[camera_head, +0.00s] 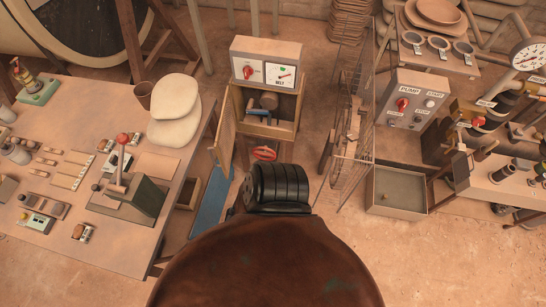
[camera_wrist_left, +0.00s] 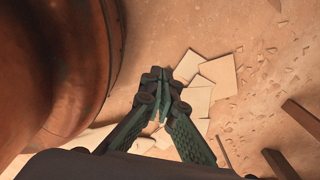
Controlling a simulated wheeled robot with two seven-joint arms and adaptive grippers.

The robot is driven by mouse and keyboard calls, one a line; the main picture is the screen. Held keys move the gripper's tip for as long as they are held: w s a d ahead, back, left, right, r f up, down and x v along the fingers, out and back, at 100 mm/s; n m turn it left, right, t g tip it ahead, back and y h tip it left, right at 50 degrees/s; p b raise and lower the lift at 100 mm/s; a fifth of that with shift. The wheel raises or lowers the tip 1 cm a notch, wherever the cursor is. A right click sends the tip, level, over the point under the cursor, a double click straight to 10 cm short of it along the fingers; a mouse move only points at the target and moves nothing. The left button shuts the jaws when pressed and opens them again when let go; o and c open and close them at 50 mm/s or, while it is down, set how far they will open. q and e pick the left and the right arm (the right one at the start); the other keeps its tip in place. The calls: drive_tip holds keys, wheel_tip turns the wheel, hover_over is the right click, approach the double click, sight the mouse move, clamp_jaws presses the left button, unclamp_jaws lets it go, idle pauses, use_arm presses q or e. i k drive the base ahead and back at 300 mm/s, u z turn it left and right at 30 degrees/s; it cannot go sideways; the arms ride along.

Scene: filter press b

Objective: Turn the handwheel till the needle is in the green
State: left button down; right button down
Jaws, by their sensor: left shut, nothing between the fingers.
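No handwheel shows clearly in the head view. A small red curved thing (camera_head: 264,153) lies low under the wooden cabinet, and I cannot tell if it is a wheel. A white dial gauge (camera_head: 528,55) stands on the pipework at the far right. Its needle is too small to read. Another dial (camera_head: 284,76), with some green on its face, sits on the BELT panel. In the left wrist view my left gripper (camera_wrist_left: 162,80) is shut and empty above the sandy floor. Neither gripper shows in the head view.
A workbench (camera_head: 100,245) with tools and a red-knobbed lever press fills the left. A PUMP box (camera_head: 411,98) and an open metal bin (camera_head: 397,172) stand right of centre. Pale tiles (camera_wrist_left: 198,99) lie on the floor below my left gripper. Floor at the lower right is clear.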

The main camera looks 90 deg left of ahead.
sight(272, 155)
drive_tip(key=z, duration=0.05)
drive_tip(key=i, duration=0.75)
drive_tip(key=u, duration=3.65)
